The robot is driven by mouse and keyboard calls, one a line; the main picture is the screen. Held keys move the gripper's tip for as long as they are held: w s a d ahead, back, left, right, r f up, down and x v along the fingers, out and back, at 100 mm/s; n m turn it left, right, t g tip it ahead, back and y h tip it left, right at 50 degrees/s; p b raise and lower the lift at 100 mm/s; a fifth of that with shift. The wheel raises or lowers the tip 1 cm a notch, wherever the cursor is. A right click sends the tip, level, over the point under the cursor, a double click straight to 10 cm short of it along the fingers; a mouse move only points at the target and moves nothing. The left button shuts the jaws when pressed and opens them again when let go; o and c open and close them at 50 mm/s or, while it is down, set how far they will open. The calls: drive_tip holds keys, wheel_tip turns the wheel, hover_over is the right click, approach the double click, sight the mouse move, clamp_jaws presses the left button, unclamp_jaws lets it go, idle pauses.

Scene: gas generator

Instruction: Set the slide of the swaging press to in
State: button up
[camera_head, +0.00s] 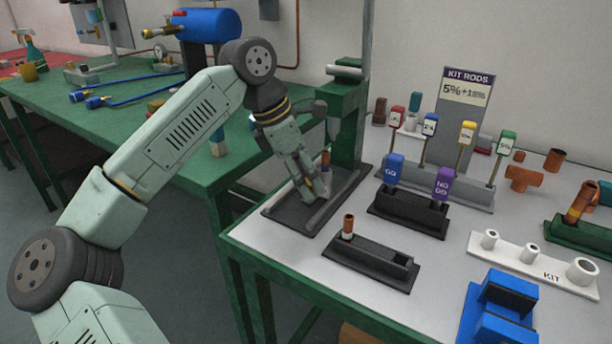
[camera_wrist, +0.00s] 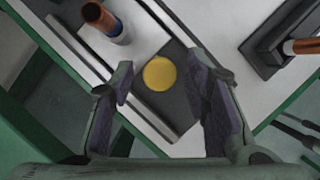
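The swaging press (camera_head: 347,110) is green and stands at the left end of the white bench top, on a dark base (camera_head: 285,211) with raised side rails. In the wrist view, a pale slide plate (camera_wrist: 128,42) lies between the rails and a copper tube in a blue collar (camera_wrist: 103,20) stands upright at its far part. A round yellow knob (camera_wrist: 160,73) sits at the plate's near end, over a dark surface. My gripper (camera_head: 318,190) is low over the base. Its fingers are apart on either side of the knob, with gaps showing; height above it is unclear.
A black holder (camera_head: 370,262) with a copper piece (camera_head: 348,224) stands right of the press base. Behind it are a black gauge block (camera_head: 408,208) and the kit rods stand (camera_head: 466,110). A blue fixture (camera_head: 500,308) is at the front right. Bare bench lies between these.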

drive_tip(key=v, duration=1.2)
drive_tip(key=shift+d, duration=0.1)
